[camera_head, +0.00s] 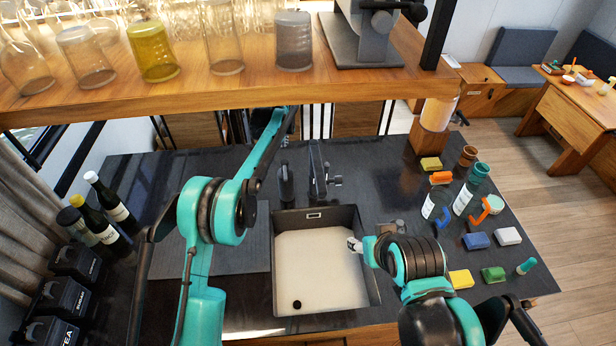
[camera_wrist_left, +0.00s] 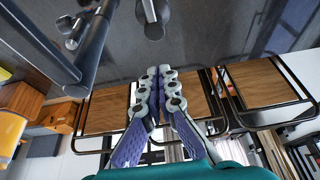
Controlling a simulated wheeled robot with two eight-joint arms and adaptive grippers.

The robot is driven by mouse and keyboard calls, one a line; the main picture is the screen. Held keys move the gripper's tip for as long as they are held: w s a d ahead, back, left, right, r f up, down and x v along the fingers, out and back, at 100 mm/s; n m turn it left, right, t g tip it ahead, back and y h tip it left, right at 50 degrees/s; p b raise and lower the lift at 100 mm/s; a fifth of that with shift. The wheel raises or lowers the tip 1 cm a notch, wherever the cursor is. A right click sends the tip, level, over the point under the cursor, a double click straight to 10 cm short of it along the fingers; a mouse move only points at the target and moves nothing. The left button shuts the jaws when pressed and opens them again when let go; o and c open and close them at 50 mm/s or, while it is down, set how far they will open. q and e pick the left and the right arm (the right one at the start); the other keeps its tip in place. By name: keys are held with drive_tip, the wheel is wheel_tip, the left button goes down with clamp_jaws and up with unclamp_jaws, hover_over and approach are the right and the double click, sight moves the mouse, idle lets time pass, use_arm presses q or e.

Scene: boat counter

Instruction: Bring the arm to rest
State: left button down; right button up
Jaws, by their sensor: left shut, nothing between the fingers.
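My left arm (camera_head: 203,270) rises from the bottom of the head view, bends at the elbow and reaches up and away, over the back of the dark counter. Its far end passes behind the wooden shelf, which hides much of the hand there. In the left wrist view my left gripper (camera_wrist_left: 159,80) is shut and empty, its two fingers side by side. My right arm (camera_head: 412,262) is bent at the lower right. The small pale tip of my right gripper (camera_head: 354,244) shows over the right rim of the sink, too small to read its fingers.
The sink (camera_head: 320,270) with a tap (camera_head: 318,170) lies between the arms. A shelf (camera_head: 235,85) with several glasses crosses above my left forearm. Bottles (camera_head: 110,200) and black canisters (camera_head: 72,265) stand left. Sponges, bottles and brushes crowd the right; a blue sponge (camera_head: 476,241) is among them.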

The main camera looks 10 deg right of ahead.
use_arm(q)
drive_tip(key=s+a+r+t+b, duration=0.1)
drive_tip(key=s+a+b, duration=0.6)
drive_tip(key=s, duration=0.4)
drive_tip(key=s+a+b, duration=0.5)
drive_tip(key=s+b, duration=0.3)
drive_tip(key=s, duration=0.2)
drive_tip(key=s+a+f+b, duration=0.3)
drive_tip(key=s+f+b, duration=0.3)
drive_tip(key=s+f, duration=0.4)
drive_tip(key=s+a+f+t+b, duration=0.1)
drive_tip(key=s+f+b, duration=0.6)
drive_tip(key=s, duration=0.8)
wheel_tip(320, 180, down, 3)
drive_tip(key=shift+s+a+f+t+b, duration=0.2)
drive_tip(key=shift+a+t+b, duration=0.1)
drive_tip(key=shift+a, duration=0.6)
